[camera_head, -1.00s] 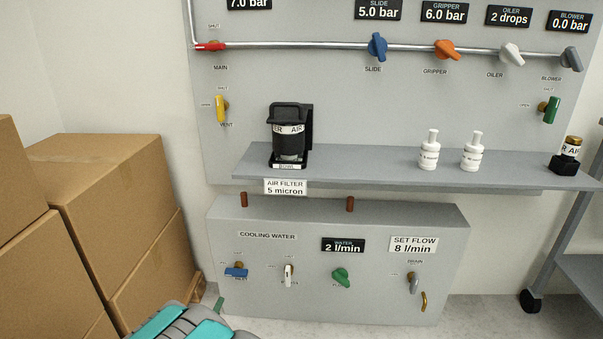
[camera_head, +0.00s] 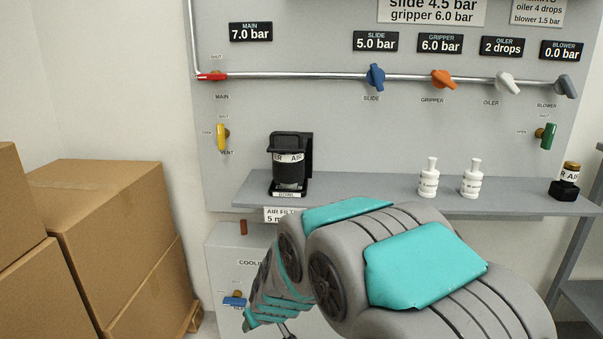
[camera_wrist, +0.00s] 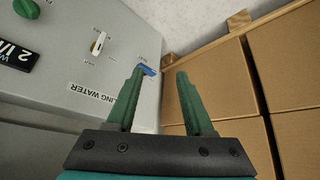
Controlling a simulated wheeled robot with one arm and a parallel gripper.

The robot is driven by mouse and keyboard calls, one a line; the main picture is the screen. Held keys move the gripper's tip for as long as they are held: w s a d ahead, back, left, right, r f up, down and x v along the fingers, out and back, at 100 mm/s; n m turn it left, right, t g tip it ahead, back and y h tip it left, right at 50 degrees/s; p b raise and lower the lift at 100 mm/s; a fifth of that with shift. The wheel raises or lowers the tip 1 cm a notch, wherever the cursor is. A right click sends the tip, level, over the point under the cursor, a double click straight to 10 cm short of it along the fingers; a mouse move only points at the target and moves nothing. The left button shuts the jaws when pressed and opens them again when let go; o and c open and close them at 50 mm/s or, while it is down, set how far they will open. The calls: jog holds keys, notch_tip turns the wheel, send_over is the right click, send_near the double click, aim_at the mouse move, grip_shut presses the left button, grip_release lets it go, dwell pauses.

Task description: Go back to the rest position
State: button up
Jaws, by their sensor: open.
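My gripper shows in the wrist view (camera_wrist: 160,78) with its two green fingers spread and nothing between them. In the head view my grey and teal arm rises from the bottom right and crosses in front of the cooling water box (camera_head: 228,262). The gripper end points down at the lower left, and its fingertips are hard to make out there. The arm hides most of the box's front. The box's blue inlet handle (camera_head: 235,301) shows left of the arm, and in the wrist view the handle (camera_wrist: 147,70) lies beyond the left finger.
Cardboard boxes (camera_head: 105,215) stand at the left, close to my gripper's side. A grey shelf (camera_head: 370,190) carries the air filter (camera_head: 289,160), two white bottles and a small dark jar (camera_head: 566,182). The panel (camera_head: 330,110) above holds several valves. A grey cart (camera_head: 585,270) stands at the right.

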jog(key=s+d+r+m+g+h, duration=0.1)
jog(key=s+d+r+m+g, duration=0.1)
jog(key=s+d, duration=0.6)
jog(key=s+d+r+m+g+h, duration=0.1)
jog(key=s+d+r+m+g, duration=0.1)
jog(key=s+d, duration=0.7)
jog(key=s+d+r+m+g+h, duration=0.1)
jog(key=s+d+r+m+g, duration=0.2)
jog(key=s+d, duration=0.5)
jog(key=s+r, duration=0.1)
jog(key=s, duration=0.8)
jog(key=shift+d+r, duration=0.2)
jog(key=shift+r, duration=0.1)
